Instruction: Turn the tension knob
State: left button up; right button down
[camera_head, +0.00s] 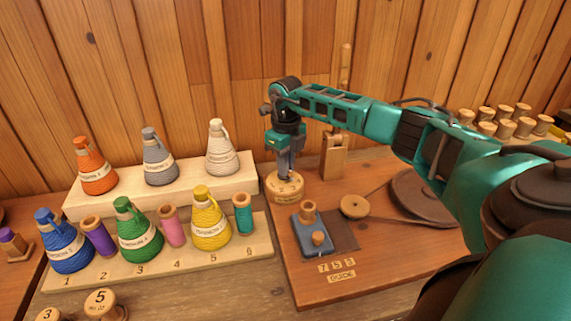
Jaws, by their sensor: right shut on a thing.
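The tension knob (284,188) is a round wooden dial with dark marks on its top, at the back left corner of the reddish wooden board (345,283). My right gripper (286,175) comes down on it from above and is shut on its upper part. The fingers cover the middle of the knob's top, so the grip itself is partly hidden. The right arm reaches in from the right. My left gripper is not in this view.
A blue block with wooden pegs (309,237), a small wooden wheel (354,206) and a large brown disc (424,199) are on the board. A wooden post (334,157) stands behind. Left, cones and spools fill a numbered rack (170,268).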

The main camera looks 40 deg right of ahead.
jog(key=n, duration=0.3)
jog(key=shift+d+n, duration=0.1)
jog(key=shift+n, duration=0.2)
jog(key=n, duration=0.4)
jog(key=shift+w, duration=0.1)
jog(key=shift+n+b, duration=0.3)
jog(key=c, duration=1.2)
grip_release()
jog(key=shift+r, duration=0.15)
notch_tip(320, 180, up, 13)
jog(key=shift+f, duration=0.2)
